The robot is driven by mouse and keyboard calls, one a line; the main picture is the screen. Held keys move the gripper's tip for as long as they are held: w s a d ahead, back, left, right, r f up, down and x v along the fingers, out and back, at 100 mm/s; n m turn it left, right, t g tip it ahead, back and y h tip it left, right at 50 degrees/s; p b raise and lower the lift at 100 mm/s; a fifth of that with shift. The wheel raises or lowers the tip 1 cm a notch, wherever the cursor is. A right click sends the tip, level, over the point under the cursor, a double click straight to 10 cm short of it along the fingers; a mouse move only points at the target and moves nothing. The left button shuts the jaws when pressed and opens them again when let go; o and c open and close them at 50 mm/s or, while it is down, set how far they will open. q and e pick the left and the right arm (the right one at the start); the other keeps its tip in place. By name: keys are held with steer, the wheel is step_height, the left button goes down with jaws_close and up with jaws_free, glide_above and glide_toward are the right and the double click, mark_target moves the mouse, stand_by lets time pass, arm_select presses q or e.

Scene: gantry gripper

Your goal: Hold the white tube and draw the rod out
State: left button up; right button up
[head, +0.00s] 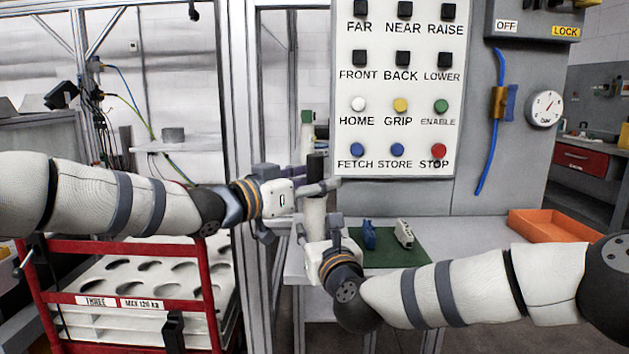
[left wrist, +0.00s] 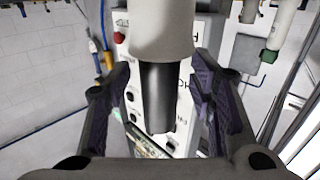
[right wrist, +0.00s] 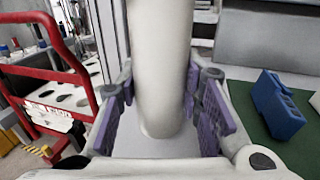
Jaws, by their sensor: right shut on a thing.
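The white tube (head: 314,212) stands upright in the middle of the head view, and the dark rod (head: 316,166) sticks out of its top. My right gripper (head: 318,228) is shut on the tube; in the right wrist view the tube (right wrist: 160,60) fills the space between its purple pads. My left gripper (head: 312,187) is at the rod, above the right one. In the left wrist view, its open fingers stand on both sides of the dark rod (left wrist: 158,95), with gaps showing, and the tube's end (left wrist: 162,30) is close by. The tube hides the rod's other end.
A button panel (head: 397,90) stands behind the grippers. A green mat (head: 400,258) on the bench holds a blue block (head: 369,235) and a pale block (head: 404,233). An orange tray (head: 540,232) lies at right. A red-framed rack (head: 130,245) stands at left.

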mark_target(314, 155)
arm_select(q)
jaws_close()
steer(key=shift+r, duration=1.6)
arm_select(e)
steer(key=shift+f, duration=0.1)
arm_select(q)
steer(key=shift+r, duration=1.6)
steer(key=shift+r, duration=1.4)
steer(key=shift+r, duration=1.45)
